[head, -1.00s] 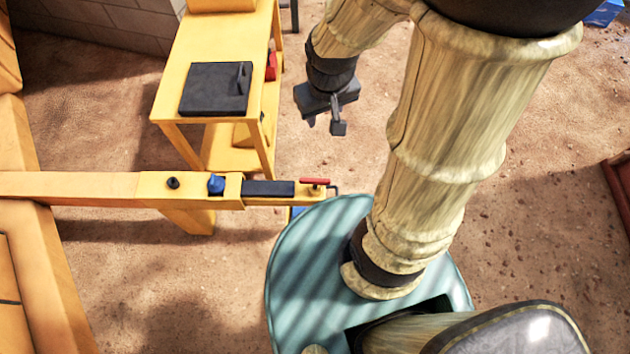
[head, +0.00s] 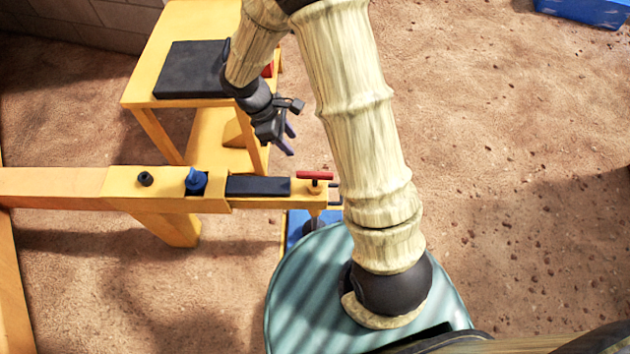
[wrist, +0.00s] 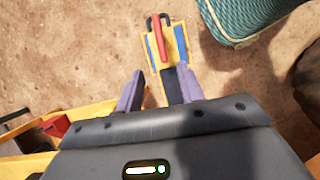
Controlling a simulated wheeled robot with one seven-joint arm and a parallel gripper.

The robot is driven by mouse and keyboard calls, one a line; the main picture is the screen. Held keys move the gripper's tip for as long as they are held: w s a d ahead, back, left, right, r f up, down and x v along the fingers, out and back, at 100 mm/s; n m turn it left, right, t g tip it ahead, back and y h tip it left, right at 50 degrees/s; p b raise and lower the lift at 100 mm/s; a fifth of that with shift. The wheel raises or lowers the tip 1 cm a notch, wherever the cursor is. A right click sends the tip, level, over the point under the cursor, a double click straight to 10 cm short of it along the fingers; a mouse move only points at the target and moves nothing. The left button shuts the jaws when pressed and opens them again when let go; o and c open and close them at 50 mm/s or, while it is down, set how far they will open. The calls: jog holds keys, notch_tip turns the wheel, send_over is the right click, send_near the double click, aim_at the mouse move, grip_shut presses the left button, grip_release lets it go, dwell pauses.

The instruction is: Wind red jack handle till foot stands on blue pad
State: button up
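The red jack handle (head: 314,175) is a short bar on top of the jack at the right end of the yellow beam (head: 130,190). In the wrist view the red handle (wrist: 158,39) lies beyond my fingertips. The blue pad (head: 298,226) is on the ground below the beam's end, partly hidden by my teal base. A dark foot (head: 310,228) shows under the beam end; whether it touches the pad cannot be told. My gripper (head: 289,142) is open and empty, above and a little left of the handle, apart from it; its fingers also show in the wrist view (wrist: 160,85).
A yellow stand (head: 140,95) with a dark plate (head: 188,70) on top is behind the beam. A blue knob (head: 195,180) and a black knob (head: 146,179) stand on the beam. A blue box (head: 580,12) lies far right. The ground at right is open.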

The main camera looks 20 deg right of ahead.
aim_at(314, 173)
dwell(0.3)
jog(key=b+x, duration=0.5)
jog(key=x, duration=1.2)
jog(key=shift+f, duration=0.25)
grip_shut()
